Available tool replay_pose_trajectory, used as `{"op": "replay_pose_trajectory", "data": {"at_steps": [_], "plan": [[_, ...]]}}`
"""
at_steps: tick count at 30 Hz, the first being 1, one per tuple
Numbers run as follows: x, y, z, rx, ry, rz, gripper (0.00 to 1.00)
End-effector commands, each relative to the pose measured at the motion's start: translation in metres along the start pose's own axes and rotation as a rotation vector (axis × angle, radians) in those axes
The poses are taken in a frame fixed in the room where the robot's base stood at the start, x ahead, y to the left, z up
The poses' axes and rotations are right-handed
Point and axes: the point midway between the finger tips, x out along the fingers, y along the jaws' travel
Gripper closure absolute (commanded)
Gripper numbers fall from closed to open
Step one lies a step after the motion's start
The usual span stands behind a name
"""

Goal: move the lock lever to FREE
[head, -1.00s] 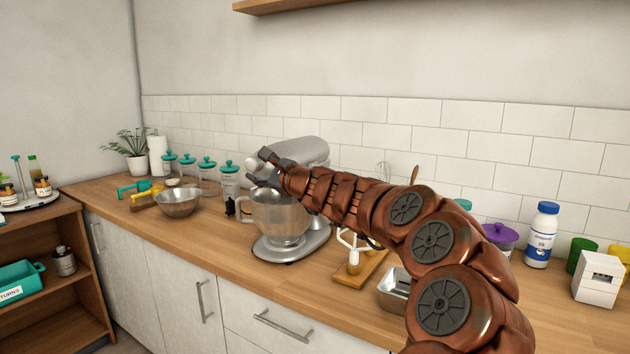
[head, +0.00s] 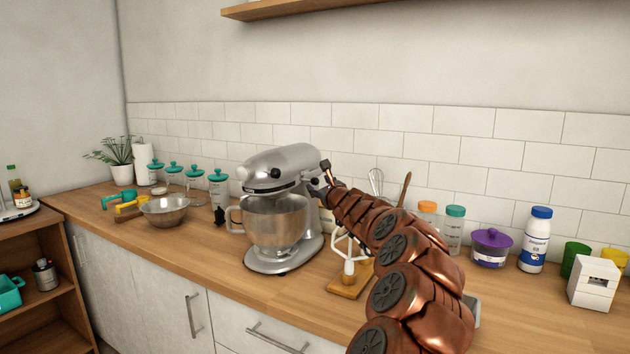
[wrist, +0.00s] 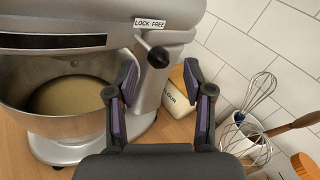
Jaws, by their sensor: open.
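The lock lever (wrist: 157,57) is a short arm with a round black knob on the side of the silver stand mixer (head: 287,162). In the wrist view it sits under a white label (wrist: 163,23) reading LOCK FREE. The knob points down and a little right; I cannot tell which word it is set to. My gripper (wrist: 161,84) is open and empty. Its fingertips lie either side of and below the knob in the picture, apparently not touching it. In the head view my gripper (head: 327,174) is at the mixer's right side, and the lever cannot be made out.
The mixer's steel bowl (wrist: 20,75) holds pale batter. A wooden board (head: 345,288) with a white beater lies right of the mixer. The tiled wall is close behind.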

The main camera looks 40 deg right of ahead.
Motion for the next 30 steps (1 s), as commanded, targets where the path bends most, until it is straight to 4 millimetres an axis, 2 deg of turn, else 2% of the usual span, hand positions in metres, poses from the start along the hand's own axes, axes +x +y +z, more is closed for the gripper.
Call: {"op": "replay_pose_trajectory", "data": {"at_steps": [15,30], "plan": [[0.038,-0.001,0.001,-0.002,0.001,-0.001,0.48],[0.044,0.001,0.0,0.0,-0.001,0.001,0.48]]}}
